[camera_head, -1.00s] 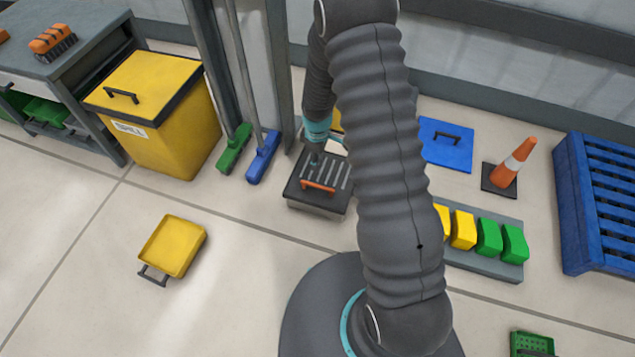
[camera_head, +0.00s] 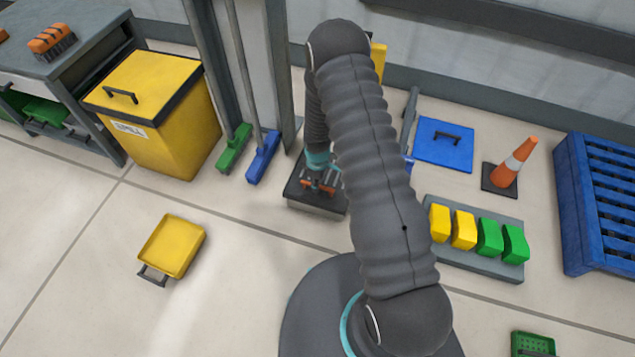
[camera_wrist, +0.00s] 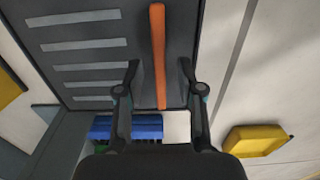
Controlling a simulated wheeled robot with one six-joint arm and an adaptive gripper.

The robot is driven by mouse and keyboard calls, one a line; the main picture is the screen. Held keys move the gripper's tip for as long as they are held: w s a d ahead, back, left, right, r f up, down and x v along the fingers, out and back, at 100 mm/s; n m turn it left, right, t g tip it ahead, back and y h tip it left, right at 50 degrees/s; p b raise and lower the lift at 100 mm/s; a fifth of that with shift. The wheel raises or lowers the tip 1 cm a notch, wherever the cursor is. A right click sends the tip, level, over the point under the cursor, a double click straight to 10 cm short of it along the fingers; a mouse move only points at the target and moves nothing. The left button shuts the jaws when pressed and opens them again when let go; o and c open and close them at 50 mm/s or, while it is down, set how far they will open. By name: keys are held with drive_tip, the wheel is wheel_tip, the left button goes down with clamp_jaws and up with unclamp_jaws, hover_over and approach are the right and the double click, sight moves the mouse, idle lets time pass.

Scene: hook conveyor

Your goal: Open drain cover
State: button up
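The drain cover (camera_head: 296,194) is a dark grey slotted plate on a low box on the floor, left of my arm. In the wrist view the cover (camera_wrist: 100,20) fills the top, with pale slots on the left. Its orange bar handle (camera_wrist: 159,60) runs lengthwise in that view, between my two fingers. My gripper (camera_wrist: 159,64) is open, with a finger on each side of the handle and a visible gap to each. In the head view my gripper (camera_head: 319,180) is low over the cover and hides much of it. Whether the fingertips touch the plate cannot be told.
Green (camera_head: 233,148) and blue (camera_head: 263,158) broom heads stand left of the cover. A yellow spill bin (camera_head: 160,115) is farther left. A yellow tray (camera_head: 170,248) lies on open floor. Right of my arm are a grey rack (camera_head: 480,262) of yellow and green blocks and a cone (camera_head: 513,162).

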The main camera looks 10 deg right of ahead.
clamp_jaws()
drive_tip(key=shift+r, duration=0.1)
